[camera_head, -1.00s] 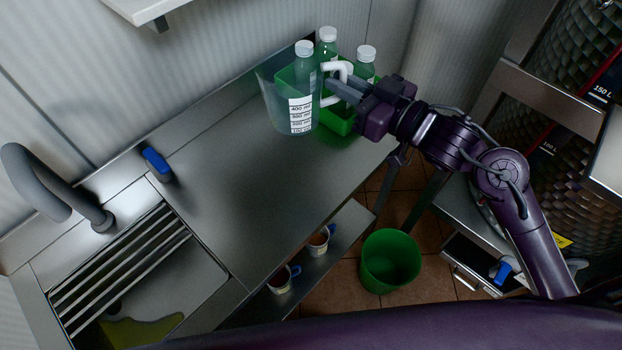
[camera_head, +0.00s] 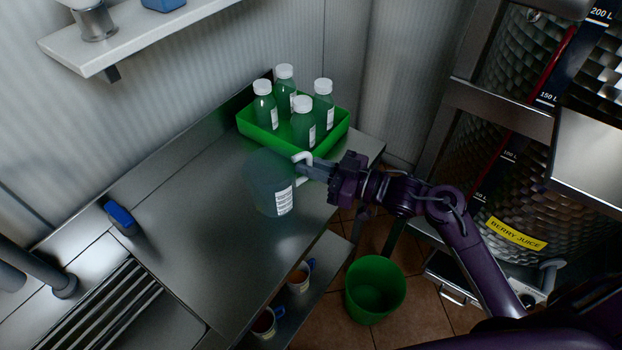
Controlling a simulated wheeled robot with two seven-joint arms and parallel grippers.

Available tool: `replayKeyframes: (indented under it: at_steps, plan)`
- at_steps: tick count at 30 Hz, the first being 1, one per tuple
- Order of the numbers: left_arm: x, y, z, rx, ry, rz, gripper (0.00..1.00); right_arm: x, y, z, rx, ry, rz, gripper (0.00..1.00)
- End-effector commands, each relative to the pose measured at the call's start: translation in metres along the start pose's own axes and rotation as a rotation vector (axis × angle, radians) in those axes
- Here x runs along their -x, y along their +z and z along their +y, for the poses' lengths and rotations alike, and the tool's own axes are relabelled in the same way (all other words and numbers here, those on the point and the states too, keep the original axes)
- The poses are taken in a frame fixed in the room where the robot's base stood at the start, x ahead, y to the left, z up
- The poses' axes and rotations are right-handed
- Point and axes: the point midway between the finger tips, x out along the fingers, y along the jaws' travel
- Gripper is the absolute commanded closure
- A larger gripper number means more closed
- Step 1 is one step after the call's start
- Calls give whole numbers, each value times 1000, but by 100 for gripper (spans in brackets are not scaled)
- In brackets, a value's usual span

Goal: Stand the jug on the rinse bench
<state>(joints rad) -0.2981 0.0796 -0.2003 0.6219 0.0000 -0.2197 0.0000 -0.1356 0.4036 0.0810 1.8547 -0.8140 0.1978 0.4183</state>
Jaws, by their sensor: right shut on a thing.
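The jug (camera_head: 268,192) is clear plastic with a white handle and a printed measuring scale. It is upright at the front right part of the steel rinse bench (camera_head: 190,220). I cannot tell whether its base touches the bench top. My right gripper (camera_head: 312,170) is shut on the jug's white handle, coming in from the right. My left gripper is not in view.
A green crate (camera_head: 333,137) with several capped bottles stands right behind the jug. A blue-handled item (camera_head: 121,217) and the slatted sink (camera_head: 100,310) are to the left. A shelf (camera_head: 150,35) hangs above. A green bucket (camera_head: 375,290) stands on the floor.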

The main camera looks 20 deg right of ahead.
Motion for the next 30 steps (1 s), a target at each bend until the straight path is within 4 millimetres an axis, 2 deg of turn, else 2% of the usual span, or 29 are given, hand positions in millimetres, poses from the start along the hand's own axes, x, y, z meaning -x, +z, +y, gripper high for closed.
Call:
replayKeyframes:
  at_steps: [12, 24, 25, 30]
  plan:
    - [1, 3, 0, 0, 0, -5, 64, 0, 44, 1, 0, 1, 2, 100]
    - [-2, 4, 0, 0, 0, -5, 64, 0, 50, 1, 1, 0, 1, 100]
    - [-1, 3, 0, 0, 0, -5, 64, 0, 49, 1, 1, 1, 1, 86]
    - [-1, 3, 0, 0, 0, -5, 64, 0, 49, 1, 1, 0, 1, 66]
